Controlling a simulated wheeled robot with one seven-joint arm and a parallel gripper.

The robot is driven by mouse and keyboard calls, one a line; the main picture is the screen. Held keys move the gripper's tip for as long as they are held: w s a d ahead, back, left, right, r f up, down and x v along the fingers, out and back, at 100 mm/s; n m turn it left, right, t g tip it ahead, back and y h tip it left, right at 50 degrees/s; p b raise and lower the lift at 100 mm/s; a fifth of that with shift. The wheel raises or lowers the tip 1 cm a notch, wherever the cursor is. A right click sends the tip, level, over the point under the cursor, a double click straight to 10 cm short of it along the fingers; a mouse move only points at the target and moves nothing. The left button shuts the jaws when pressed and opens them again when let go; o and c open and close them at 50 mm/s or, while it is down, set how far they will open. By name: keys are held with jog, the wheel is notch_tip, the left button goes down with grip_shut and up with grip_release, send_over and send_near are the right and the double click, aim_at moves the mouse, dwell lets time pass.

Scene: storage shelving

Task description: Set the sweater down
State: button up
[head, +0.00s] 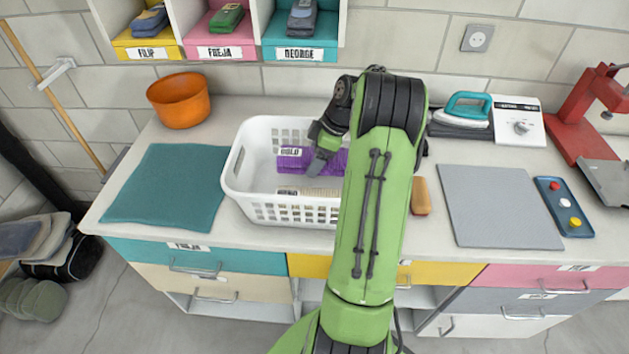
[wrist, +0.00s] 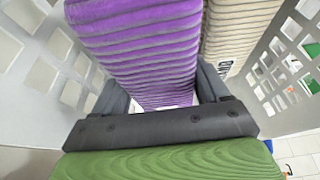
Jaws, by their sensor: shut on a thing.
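The purple folded sweater (head: 292,158) is inside the white basket (head: 290,212), at its back side, with a label on it. In the wrist view the ribbed purple sweater (wrist: 140,45) lies between the two dark fingers of my gripper (wrist: 160,92). My gripper (head: 318,160) reaches down into the basket and is shut on the sweater. My arm hides the basket's right end. I cannot tell whether the sweater touches the basket floor.
A beige folded garment (head: 310,191) lies in the basket's front, beside the purple one. A teal mat (head: 168,188) is left of the basket, an orange bowl (head: 180,103) behind it. A grey board (head: 497,205) lies bare at right. Labelled cubbies (head: 220,50) hang above.

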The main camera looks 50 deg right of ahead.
aim_at(316, 180)
jog(key=shift+f+b, duration=0.6)
jog(key=shift+f, duration=2.15)
jog(key=o, duration=1.1)
jog(key=shift+r, duration=0.25)
jog(key=p+v, duration=0.3)
jog(key=v, duration=0.9)
jog(key=w+a+r+m+h, duration=0.1)
jog(key=a+r, duration=0.4)
jog(key=a, duration=0.5)
jog(key=w+a+r+m+h, duration=0.15)
jog(key=a+r, duration=0.35)
jog(key=a, duration=0.5)
jog(key=s+a+m, duration=0.1)
jog(key=s+a, duration=0.3)
jog(key=s, duration=0.1)
jog(key=s+a+m+t, duration=0.1)
jog(key=s+a+m, duration=0.1)
jog(key=s+a, duration=0.2)
jog(key=s+a+m+t, duration=0.1)
jog(key=s+a+m, duration=0.1)
jog(key=s+a, duration=0.3)
jog(key=shift+s+a+f, duration=0.1)
jog(key=shift+s+f, duration=0.05)
jog(key=shift+s, duration=1.1)
